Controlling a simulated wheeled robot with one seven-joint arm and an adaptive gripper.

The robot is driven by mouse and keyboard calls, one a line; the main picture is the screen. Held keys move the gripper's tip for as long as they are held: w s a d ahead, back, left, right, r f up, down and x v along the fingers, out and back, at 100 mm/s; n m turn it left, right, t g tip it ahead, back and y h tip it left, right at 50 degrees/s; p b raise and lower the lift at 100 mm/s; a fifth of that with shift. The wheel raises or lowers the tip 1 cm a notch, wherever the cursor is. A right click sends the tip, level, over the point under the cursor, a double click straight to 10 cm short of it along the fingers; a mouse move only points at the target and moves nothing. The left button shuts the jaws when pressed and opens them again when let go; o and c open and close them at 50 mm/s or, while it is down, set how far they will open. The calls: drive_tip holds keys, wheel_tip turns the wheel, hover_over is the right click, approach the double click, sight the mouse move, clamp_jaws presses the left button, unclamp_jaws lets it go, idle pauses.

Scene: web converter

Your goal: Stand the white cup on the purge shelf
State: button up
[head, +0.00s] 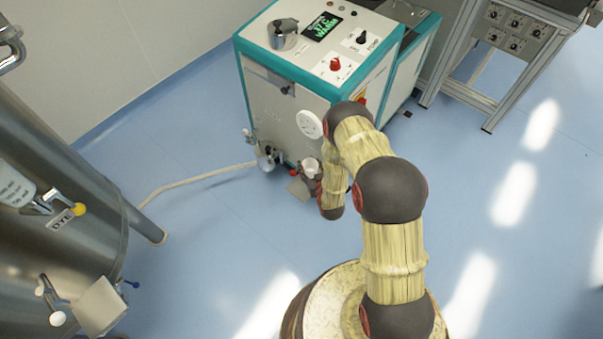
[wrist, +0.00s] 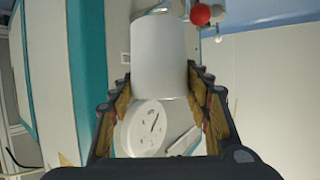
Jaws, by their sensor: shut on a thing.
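The white cup (head: 311,164) is at the lower front of the teal-and-white machine, next to its valve. In the wrist view the cup (wrist: 159,55) fills the space between the fingers of my gripper (wrist: 160,80), which is shut on its sides. In the head view my gripper (head: 313,178) is small and partly hidden by my arm. A small grey plate (head: 298,188), which looks like the purge shelf, shows just below and left of the cup. I cannot tell whether the cup touches it. The cup's base is not clear.
The teal-and-white machine (head: 290,125) stands close beside my gripper, with a valve (head: 268,158) and hose (head: 195,180) at its corner. A round dial (wrist: 146,127) and a red ball (wrist: 200,14) show near the cup. A steel tank (head: 75,190) with another plate (head: 100,306) is at left.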

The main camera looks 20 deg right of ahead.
wheel_tip(320, 180, down, 20)
drive_tip(key=d, duration=0.1)
drive_tip(key=w+y, duration=0.1)
drive_tip(key=w, duration=0.1)
drive_tip(key=w+a+r+n+b, duration=0.1)
drive_tip(key=w, duration=0.2)
drive_tip(key=w+a+r+n+y, duration=0.1)
drive_tip(key=w, duration=0.2)
drive_tip(key=shift+w+r+y, duration=0.1)
drive_tip(key=shift+r+y, duration=0.15)
drive_tip(key=shift+y, duration=0.05)
drive_tip(key=shift+f+b, duration=2.35)
drive_tip(key=shift+f, duration=1)
drive_tip(key=shift+f, duration=0.55)
drive_tip(key=o, duration=1)
drive_tip(key=shift+o, duration=0.5)
